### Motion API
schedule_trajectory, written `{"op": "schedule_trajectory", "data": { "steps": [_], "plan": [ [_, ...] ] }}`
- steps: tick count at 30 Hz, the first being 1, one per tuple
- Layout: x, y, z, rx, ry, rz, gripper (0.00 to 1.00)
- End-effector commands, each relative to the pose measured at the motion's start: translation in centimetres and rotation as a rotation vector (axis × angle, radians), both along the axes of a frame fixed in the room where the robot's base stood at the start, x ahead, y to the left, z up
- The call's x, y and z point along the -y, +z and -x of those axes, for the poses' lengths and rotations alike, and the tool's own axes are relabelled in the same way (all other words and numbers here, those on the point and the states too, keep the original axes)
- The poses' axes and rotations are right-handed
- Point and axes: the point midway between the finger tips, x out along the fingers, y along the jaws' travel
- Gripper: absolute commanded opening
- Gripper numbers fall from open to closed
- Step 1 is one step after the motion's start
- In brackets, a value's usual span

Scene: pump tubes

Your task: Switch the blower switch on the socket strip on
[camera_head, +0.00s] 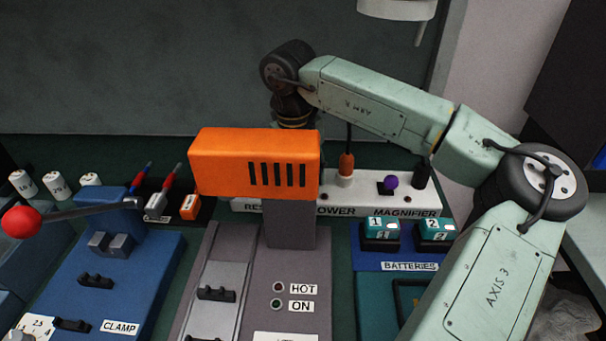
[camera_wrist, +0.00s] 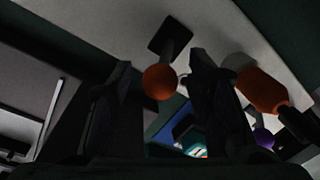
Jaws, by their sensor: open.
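The white socket strip (camera_head: 345,193) runs along the back of the bench. In the wrist view, an orange ball-tipped switch (camera_wrist: 160,82) stands on a black base on the strip (camera_wrist: 225,28). My gripper (camera_wrist: 160,68) is open, with one dark finger on each side of the orange ball. I cannot tell whether they touch it or which way the switch is set. In the head view the orange housing hides this switch and my gripper.
An orange plug (camera_head: 346,165), a purple-knobbed switch (camera_head: 390,182) and a black plug (camera_head: 422,174) sit right on the strip. The slotted orange housing (camera_head: 225,165) stands before it. Battery blocks (camera_head: 380,233) and a red-knobbed lever (camera_head: 22,222) stand nearby.

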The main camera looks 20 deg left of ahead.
Motion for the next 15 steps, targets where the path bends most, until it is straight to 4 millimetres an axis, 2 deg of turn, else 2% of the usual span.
{"op": "schedule_trajectory", "data": {
  "steps": [9,15],
  "plan": [
    [0.01,-0.29,-0.02,0.001,0.000,-0.001,0.46],
    [0.01,-0.28,-0.02,0.001,0.000,-0.001,0.32]
  ]
}}
